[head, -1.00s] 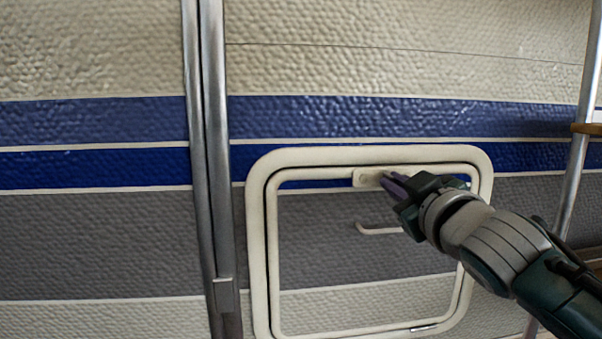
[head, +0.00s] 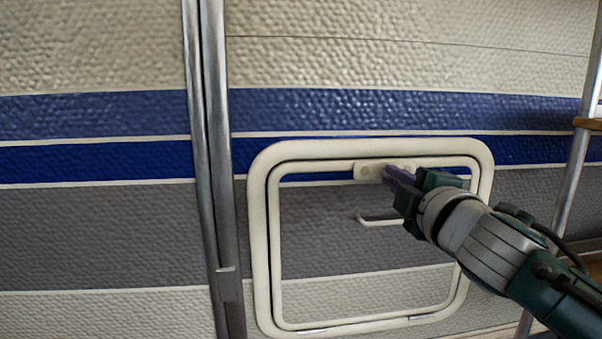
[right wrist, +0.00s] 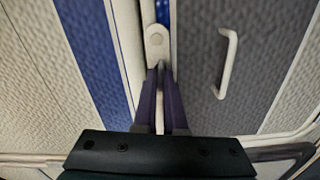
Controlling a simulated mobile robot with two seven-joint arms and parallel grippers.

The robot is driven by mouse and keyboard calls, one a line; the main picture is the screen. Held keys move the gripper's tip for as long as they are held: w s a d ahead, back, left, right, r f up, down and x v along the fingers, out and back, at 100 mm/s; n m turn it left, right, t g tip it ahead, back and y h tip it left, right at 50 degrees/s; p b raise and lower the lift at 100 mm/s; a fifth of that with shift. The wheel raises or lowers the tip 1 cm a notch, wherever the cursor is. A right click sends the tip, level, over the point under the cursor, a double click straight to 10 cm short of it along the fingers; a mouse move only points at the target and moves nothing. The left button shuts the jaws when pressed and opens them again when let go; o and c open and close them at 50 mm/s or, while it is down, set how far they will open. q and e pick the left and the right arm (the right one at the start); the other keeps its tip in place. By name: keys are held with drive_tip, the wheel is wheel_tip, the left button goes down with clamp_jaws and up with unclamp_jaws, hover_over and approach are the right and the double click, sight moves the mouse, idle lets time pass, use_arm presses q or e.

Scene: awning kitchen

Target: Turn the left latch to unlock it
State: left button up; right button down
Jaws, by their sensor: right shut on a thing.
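A small cream latch (head: 367,171) sits on the top edge of the framed hatch door (head: 365,240) in the head view. It lies along the frame, with a round pivot at its left end. In the right wrist view the latch (right wrist: 157,42) points down between the purple fingers. My right gripper (head: 392,175) reaches in from the right and is shut on the latch's free end, which the fingers partly hide. It also shows in the right wrist view (right wrist: 160,85). My left gripper is not in view.
A white bar handle (head: 375,221) sticks out from the hatch just below the latch; it also shows in the right wrist view (right wrist: 228,62). A vertical metal pole (head: 208,150) stands left of the hatch, and another pole (head: 580,150) at the right.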

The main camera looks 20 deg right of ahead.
drive_tip(key=shift+n, duration=0.6)
drive_tip(key=c, duration=1)
unclamp_jaws()
drive_tip(key=shift+s, duration=0.1)
drive_tip(key=p+v, duration=0.1)
drive_tip(key=v, duration=0.8)
drive_tip(key=shift+s+a+p, duration=0.1)
drive_tip(key=shift+s+p, duration=0.2)
drive_tip(key=shift+s, duration=0.1)
